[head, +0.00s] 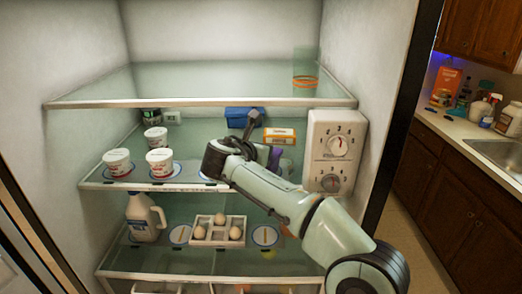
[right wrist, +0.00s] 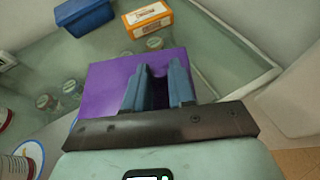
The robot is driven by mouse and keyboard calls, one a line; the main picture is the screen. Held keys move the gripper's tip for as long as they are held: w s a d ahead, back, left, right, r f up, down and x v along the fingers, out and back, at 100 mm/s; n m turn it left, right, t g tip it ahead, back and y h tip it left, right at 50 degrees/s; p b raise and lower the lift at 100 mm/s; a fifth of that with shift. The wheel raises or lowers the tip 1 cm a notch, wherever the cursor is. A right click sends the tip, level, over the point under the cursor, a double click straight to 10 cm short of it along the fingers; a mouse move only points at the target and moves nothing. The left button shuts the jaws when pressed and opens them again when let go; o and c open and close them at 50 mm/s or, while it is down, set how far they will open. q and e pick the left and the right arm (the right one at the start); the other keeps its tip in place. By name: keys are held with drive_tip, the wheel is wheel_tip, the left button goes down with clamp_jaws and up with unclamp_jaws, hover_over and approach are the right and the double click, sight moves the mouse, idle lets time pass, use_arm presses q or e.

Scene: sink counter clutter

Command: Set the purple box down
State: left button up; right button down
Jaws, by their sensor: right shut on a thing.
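The purple box (right wrist: 112,82) is between the fingers of my right gripper (right wrist: 160,75) in the right wrist view. The gripper is shut on it. In the head view only a small part of the purple box (head: 279,157) shows behind my right arm, inside the fridge at the middle shelf (head: 100,184). The arm hides the rest of the box and most of the fingers. I cannot tell whether the box touches the shelf. My left gripper is not in view.
A blue box (head: 240,116) and an orange-and-white box (head: 279,135) are behind the purple box. White cups (head: 117,161) stand at left. A dial panel (head: 334,150) bounds the right. Eggs in a tray (head: 200,233) and a milk jug (head: 142,215) sit below.

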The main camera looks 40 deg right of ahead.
drive_tip(key=shift+w+r, duration=0.1)
drive_tip(key=shift+w, duration=0.15)
drive_tip(key=c, duration=0.9)
unclamp_jaws()
drive_tip(key=shift+w, duration=0.1)
drive_tip(key=shift+c, duration=0.2)
drive_tip(key=shift+r, duration=0.1)
drive_tip(key=v, duration=1.2)
drive_tip(key=shift+s, duration=0.25)
